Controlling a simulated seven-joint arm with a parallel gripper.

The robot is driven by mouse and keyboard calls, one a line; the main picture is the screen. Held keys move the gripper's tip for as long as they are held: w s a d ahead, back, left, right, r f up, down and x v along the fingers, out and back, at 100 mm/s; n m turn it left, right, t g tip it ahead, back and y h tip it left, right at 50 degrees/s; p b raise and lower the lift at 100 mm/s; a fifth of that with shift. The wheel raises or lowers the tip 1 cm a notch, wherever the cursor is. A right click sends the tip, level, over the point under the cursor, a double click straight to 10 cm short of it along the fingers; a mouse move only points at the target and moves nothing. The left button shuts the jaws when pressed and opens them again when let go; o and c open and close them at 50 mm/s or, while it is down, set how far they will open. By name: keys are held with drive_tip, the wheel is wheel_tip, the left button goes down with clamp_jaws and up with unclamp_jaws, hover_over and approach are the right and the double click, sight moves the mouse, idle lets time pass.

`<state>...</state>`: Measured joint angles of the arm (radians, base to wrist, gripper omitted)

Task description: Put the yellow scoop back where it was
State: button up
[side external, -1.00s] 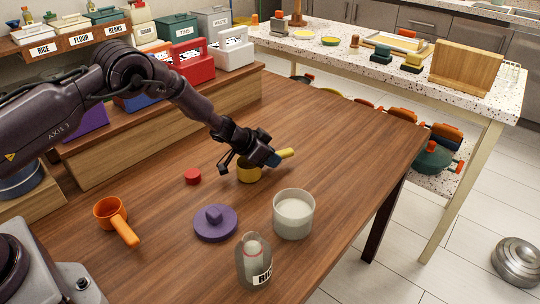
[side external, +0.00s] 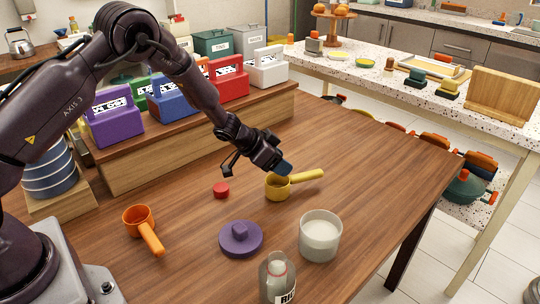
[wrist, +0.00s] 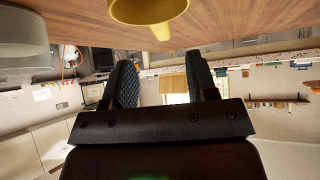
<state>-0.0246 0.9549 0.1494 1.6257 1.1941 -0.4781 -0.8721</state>
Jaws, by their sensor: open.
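The yellow scoop (side external: 277,189) stands on the wooden table, its handle pointing right in the side view. It also shows at the top edge of the wrist view (wrist: 148,10), partly cut off. My gripper (side external: 283,168) is just above and behind the scoop's cup. In the wrist view, my gripper's (wrist: 161,66) two dark fingers are apart with nothing between them, and the scoop lies beyond the fingertips. A glass canister with white contents (side external: 320,236) stands open in front of the scoop. A purple lid with a knob (side external: 240,240) lies left of the canister.
An orange scoop (side external: 141,222) lies at the left of the table. A small red piece (side external: 221,190) lies left of the yellow scoop. A labelled bottle (side external: 277,282) stands at the front. Coloured boxes line a raised wooden shelf (side external: 200,140) behind. The table's right side is clear.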

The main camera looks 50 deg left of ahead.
drive_tip(key=shift+v, duration=1.8)
drive_tip(key=s+a+r+n+y, duration=0.1)
drive_tip(key=s+r+y, duration=0.15)
drive_tip(key=r, duration=0.45)
drive_tip(key=s+a+r+n+t+y, duration=0.1)
drive_tip(key=s+r+n, duration=0.1)
drive_tip(key=s+r, duration=0.35)
drive_tip(key=s+a+r+n+y, duration=0.1)
drive_tip(key=a+r+y, duration=0.1)
drive_tip(key=r, duration=0.7)
drive_tip(key=s+d+r+g+h, duration=0.1)
drive_tip(key=s+d, duration=0.2)
drive_tip(key=s, duration=0.9)
drive_tip(key=s+d+r+g+h, duration=0.1)
drive_tip(key=s+d+g, duration=0.1)
drive_tip(key=s, duration=1)
drive_tip(key=shift+d+r+g, duration=0.25)
drive_tip(key=shift+d+g, duration=0.05)
drive_tip(key=shift+d, duration=0.35)
